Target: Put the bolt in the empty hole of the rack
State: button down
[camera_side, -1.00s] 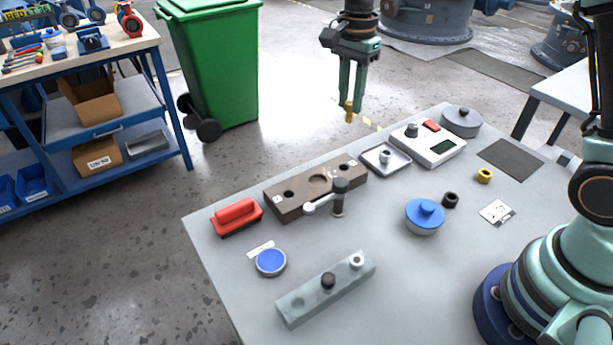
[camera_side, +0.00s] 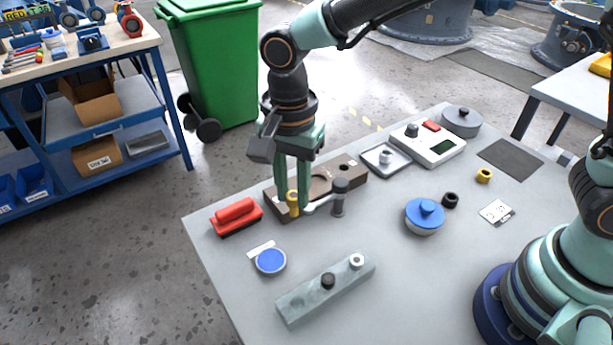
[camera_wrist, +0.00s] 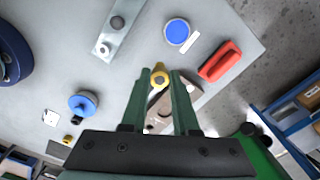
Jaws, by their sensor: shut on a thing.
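A brass-yellow bolt (camera_side: 293,197) is held between the fingertips of my gripper (camera_side: 292,203), which is shut on it. It also shows in the wrist view (camera_wrist: 159,74) at the tips of my gripper (camera_wrist: 160,78). The rack appears to be the brown block (camera_side: 353,178) with a hole near each end and a wide recess in the middle. I cannot tell whether the bolt's lower end is in that hole. The right hole looks empty.
A dark-topped post (camera_side: 340,194) with a white-ended lever stands close in front of the block, right of my fingers. A red-handled brush (camera_side: 237,214) lies to the left. A grey bar (camera_side: 345,283) and a blue-lidded dish (camera_side: 271,261) lie nearer the front.

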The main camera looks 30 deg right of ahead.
jog(key=n, duration=0.2)
send_over(297, 294)
jog(key=s, duration=0.1)
notch_tip(297, 294, down, 4)
jog(key=shift+s+a+f, duration=0.1)
jog(key=shift+a+f, duration=0.15)
jog(key=shift+f, duration=0.65)
jog(key=shift+s+a+f, duration=0.1)
jog(key=shift+a+f, duration=0.1)
jog(key=shift+f, duration=0.65)
jog(key=shift+f, duration=0.6)
jog(key=shift+f, duration=0.3)
jog(key=shift+f, duration=0.9)
dwell(0.4)
jog(key=shift+c, duration=1)
grip_release()
